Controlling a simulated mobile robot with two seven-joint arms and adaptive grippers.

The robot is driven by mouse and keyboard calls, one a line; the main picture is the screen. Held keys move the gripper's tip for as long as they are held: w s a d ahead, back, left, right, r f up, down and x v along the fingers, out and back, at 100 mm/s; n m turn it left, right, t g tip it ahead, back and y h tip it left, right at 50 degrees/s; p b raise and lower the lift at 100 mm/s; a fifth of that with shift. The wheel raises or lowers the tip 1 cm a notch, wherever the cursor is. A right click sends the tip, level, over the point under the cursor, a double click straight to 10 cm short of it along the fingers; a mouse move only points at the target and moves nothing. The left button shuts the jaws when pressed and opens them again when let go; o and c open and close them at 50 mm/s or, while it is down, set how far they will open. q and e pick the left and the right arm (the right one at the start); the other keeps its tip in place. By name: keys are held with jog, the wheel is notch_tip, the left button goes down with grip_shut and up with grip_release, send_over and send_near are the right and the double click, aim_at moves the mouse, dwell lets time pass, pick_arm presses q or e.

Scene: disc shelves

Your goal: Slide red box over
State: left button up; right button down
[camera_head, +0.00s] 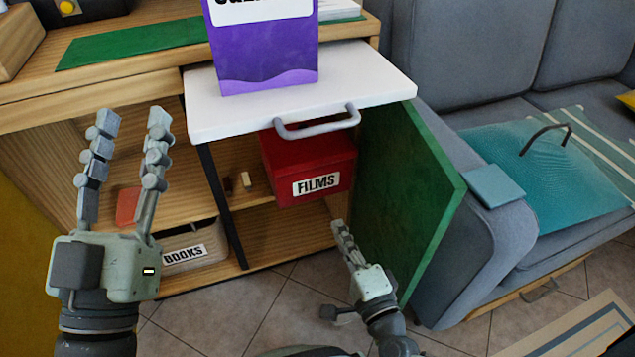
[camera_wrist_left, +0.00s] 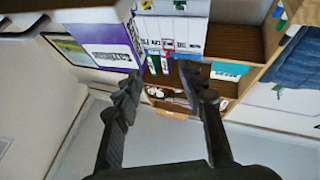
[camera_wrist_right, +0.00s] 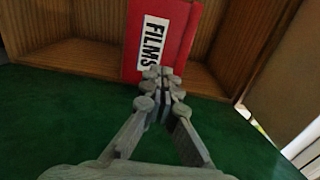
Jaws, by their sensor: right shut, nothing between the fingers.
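The red box (camera_head: 309,166) carries a white FILMS label and stands on a shelf inside the wooden cabinet, under the white pull-out board. It also shows in the right wrist view (camera_wrist_right: 180,40), straight ahead of the fingertips. My right gripper (camera_head: 341,228) is shut and empty, below and just right of the box; in the right wrist view (camera_wrist_right: 163,75) its tips overlap the box's lower edge, and I cannot tell whether they touch. My left gripper (camera_head: 133,118) is open and empty, raised in front of the cabinet's left part.
The white board (camera_head: 360,80) with a grey handle (camera_head: 318,124) juts out above the red box and bears a purple box (camera_head: 262,45). An open green door (camera_head: 412,190) stands right of my right gripper. A BOOKS bin (camera_head: 190,245) sits lower left. A grey sofa (camera_head: 500,240) is at the right.

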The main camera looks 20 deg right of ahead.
aim_at(315, 179)
jog(key=w, duration=1.1)
jog(key=shift+w+a, duration=0.15)
pick_arm(q)
jog(key=shift+s+a+r+t, duration=0.2)
jog(key=shift+r+t, duration=0.1)
jog(key=shift+r, duration=0.15)
pick_arm(e)
jog(key=shift+w, duration=0.55)
jog(key=shift+w+r, duration=0.1)
jog(key=shift+w, duration=0.05)
jog(key=w, duration=0.6)
jog(key=shift+a, duration=0.15)
jog(key=w+b, duration=0.1)
jog(key=w, duration=0.4)
jog(key=shift+w+a, duration=0.1)
jog(key=shift+w, duration=0.45)
pick_arm(q)
jog(key=shift+s+a+r+t+h, duration=0.2)
jog(key=shift+s+r+t, duration=0.05)
jog(key=shift+r+t, duration=0.15)
jog(key=shift+s+a+r+t+h, duration=0.15)
jog(key=shift+s+r+t+h, duration=0.1)
jog(key=shift+r+t, duration=0.15)
pick_arm(e)
jog(key=shift+s, duration=0.15)
